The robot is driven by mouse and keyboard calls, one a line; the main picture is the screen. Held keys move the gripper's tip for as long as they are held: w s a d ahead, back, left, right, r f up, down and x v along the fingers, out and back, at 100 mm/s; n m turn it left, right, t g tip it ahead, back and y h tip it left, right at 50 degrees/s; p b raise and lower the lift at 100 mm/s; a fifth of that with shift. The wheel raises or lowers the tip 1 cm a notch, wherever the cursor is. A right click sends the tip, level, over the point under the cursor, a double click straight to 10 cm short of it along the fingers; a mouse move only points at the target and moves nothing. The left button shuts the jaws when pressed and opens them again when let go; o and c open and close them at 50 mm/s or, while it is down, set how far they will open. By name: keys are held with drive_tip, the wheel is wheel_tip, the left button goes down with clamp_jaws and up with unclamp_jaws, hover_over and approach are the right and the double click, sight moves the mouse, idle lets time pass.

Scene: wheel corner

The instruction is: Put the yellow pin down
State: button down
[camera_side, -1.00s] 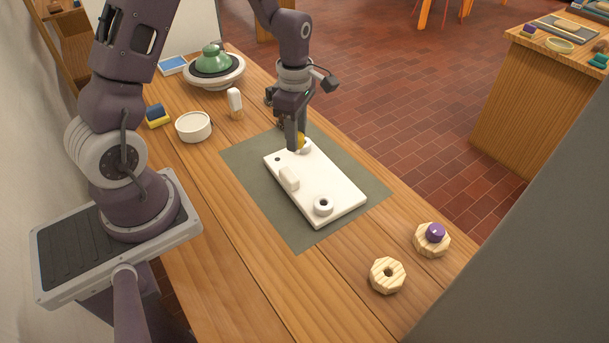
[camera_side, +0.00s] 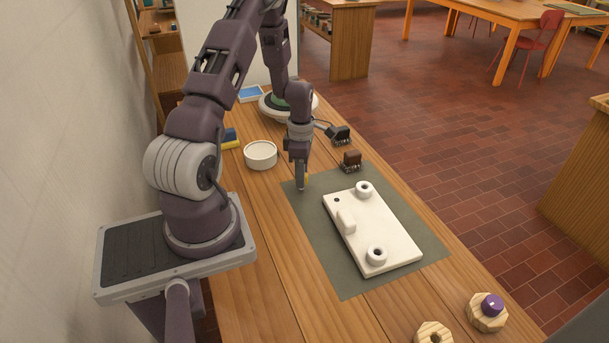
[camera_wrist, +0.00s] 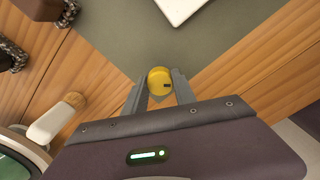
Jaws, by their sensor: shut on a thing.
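The yellow pin (camera_wrist: 159,78) shows its round end with a small dark slot in the wrist view, between my two fingers. My gripper (camera_wrist: 160,88) is shut on it. In the side view my gripper (camera_side: 301,187) points down at the far left corner of the grey-green mat (camera_side: 350,284), left of the white board (camera_side: 405,248). The pin is hidden there, and I cannot tell whether it touches the mat. The board carries two ring-shaped sockets, a far one (camera_side: 364,188) and a near one (camera_side: 377,253), plus a raised block (camera_side: 346,221) and a small dark hole.
A white bowl (camera_side: 260,155) stands left of my gripper. Octagonal wooden pieces, one with a purple knob (camera_side: 492,304), are at the near right.

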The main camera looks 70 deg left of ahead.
drive_tip(key=c, duration=1)
unclamp_jaws()
drive_tip(key=shift+f, duration=0.15)
